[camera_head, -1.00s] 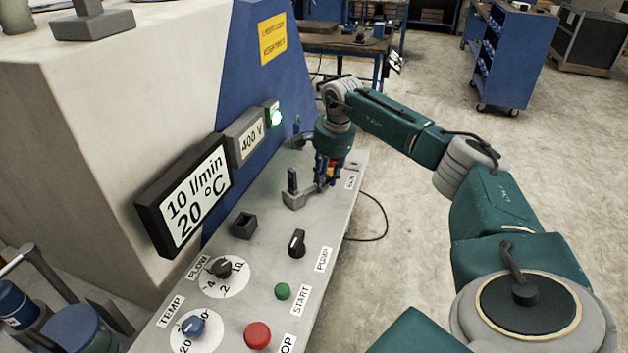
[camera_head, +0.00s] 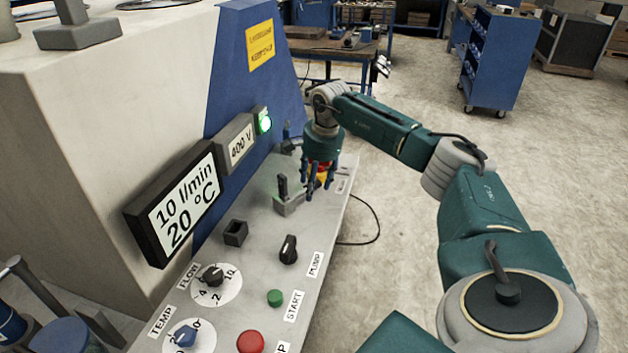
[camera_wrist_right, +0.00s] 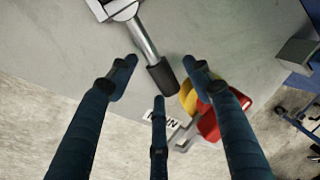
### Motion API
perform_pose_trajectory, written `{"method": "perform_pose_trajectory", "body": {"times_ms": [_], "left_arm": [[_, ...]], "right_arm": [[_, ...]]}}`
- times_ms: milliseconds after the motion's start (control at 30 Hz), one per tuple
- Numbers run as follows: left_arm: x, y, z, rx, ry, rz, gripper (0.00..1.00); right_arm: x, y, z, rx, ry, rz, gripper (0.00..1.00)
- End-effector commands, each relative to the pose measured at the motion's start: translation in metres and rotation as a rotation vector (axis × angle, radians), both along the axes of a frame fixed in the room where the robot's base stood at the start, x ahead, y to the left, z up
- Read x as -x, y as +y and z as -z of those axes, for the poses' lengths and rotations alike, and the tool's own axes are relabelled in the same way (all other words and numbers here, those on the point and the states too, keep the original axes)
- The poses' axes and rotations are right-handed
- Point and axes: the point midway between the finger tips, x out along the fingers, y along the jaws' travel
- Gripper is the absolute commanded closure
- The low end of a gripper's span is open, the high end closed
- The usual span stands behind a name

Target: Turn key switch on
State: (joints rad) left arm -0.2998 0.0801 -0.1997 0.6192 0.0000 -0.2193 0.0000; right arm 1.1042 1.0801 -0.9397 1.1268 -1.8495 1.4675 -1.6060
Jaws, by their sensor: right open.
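My right gripper (camera_head: 319,182) is above the far end of the grey control panel (camera_head: 251,262). Its three blue fingers are apart and empty. They also show in the right wrist view (camera_wrist_right: 161,78). A red and yellow switch (camera_head: 319,170) is partly hidden behind the fingers. In the right wrist view its yellow part (camera_wrist_right: 188,97) and red part (camera_wrist_right: 231,112) lie by the right finger, with a metal piece (camera_wrist_right: 183,137) beside it. I cannot tell for sure which control is the key switch. My left gripper is out of view.
A lever (camera_head: 283,188) stands close left of the gripper; its black grip (camera_wrist_right: 162,76) points between the fingers. Nearer are a dark square block (camera_head: 236,232), the PUMP knob (camera_head: 288,249), green START (camera_head: 275,297) and a red button (camera_head: 250,342). The display box (camera_head: 175,204) borders the panel.

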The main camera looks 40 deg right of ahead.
Motion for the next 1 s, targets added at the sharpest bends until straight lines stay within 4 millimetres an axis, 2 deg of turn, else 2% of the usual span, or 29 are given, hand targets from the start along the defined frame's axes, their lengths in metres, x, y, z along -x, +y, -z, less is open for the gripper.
{"method": "perform_pose_trajectory", "body": {"times_ms": [167, 500, 633, 800, 1000], "left_arm": [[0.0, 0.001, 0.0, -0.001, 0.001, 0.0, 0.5], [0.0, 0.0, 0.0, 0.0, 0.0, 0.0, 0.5], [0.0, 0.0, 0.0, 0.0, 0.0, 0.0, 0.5], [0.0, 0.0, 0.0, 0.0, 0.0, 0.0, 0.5], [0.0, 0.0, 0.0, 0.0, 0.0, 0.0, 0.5]], "right_arm": [[0.002, 0.0, -0.013, 0.0, 0.0, 0.001, 0.5], [0.015, 0.0, -0.082, 0.0, -0.005, 0.0, 0.5], [0.019, 0.0, -0.102, 0.0, -0.004, -0.001, 0.5], [0.022, 0.0, -0.116, 0.0, -0.003, 0.0, 0.5], [0.023, 0.0, -0.118, 0.0, 0.0, 0.0, 0.5]]}}
